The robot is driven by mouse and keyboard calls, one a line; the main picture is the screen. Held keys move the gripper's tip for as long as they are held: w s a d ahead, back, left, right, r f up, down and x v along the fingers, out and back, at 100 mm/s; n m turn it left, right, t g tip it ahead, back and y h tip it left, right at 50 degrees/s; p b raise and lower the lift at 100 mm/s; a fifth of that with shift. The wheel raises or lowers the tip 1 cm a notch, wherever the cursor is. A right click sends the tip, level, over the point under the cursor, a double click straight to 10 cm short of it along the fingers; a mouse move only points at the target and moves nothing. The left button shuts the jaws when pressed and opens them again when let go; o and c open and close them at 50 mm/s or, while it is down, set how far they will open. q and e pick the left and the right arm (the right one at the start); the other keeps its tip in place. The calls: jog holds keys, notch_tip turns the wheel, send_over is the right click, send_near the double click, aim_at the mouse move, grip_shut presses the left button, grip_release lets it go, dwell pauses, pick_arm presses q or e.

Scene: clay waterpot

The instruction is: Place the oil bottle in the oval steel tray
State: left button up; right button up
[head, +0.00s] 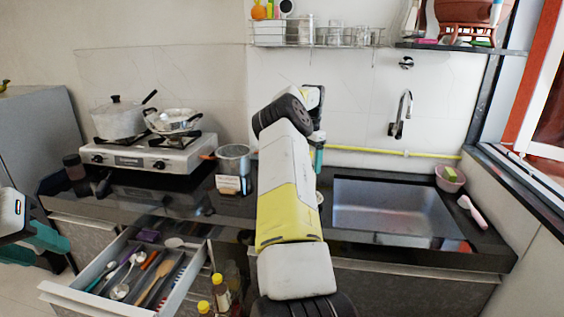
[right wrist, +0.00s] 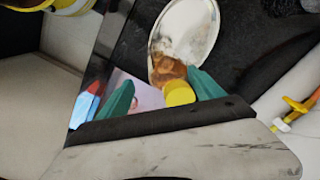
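An oil bottle with a yellow cap (right wrist: 180,93) and brown body (right wrist: 167,68) shows between my right fingertips in the right wrist view. The cap is close to the right-hand finger, with a gap to the left-hand one. My right gripper (right wrist: 160,92) is open. The oval steel tray (right wrist: 187,25) lies just beyond the bottle, whose far end overlaps it in the picture; I cannot tell whether they touch. In the head view my right arm hides the bottle and most of the tray. My left gripper (head: 34,245) is at the left edge, its teal fingers apart, holding nothing visible.
An open drawer (head: 52,291) of utensils juts out at lower left. Yellow-capped bottles (head: 221,292) stand low beside it. A stove (head: 150,155) with pots is at back left, and a small pot (head: 233,152) nearby. The sink (head: 390,208) is to the right.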

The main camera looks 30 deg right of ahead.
jog(key=s+a+r+n+t, duration=0.1)
jog(key=s+a+r, duration=0.1)
jog(key=r, duration=0.7)
jog(key=s+a+r+t, duration=0.1)
jog(key=a+r, duration=0.1)
jog(key=r, duration=0.7)
jog(key=s+a+r+n+t+y, duration=0.1)
jog(key=s+a+r+n, duration=0.1)
jog(key=s+a, duration=0.35)
jog(key=s+a+r+n+t+y, duration=0.1)
jog(key=s+a+r+n, duration=0.15)
jog(key=a, duration=0.65)
jog(key=s+a+f+n, duration=0.2)
jog(key=s+a+n, duration=0.2)
jog(key=s+a, duration=0.3)
jog(key=s+a+f+n+t, duration=0.1)
jog(key=s+a+f+n, duration=0.1)
jog(key=s+a+n, duration=0.2)
jog(key=s+a+f+n+t, duration=0.1)
jog(key=s+a+n, duration=0.3)
jog(key=s+a, duration=0.5)
jog(key=a+f, duration=0.1)
jog(key=a, duration=0.2)
jog(key=shift+s+a+f, duration=0.15)
jog(key=shift+s+f, duration=0.1)
jog(key=shift+s, duration=0.1)
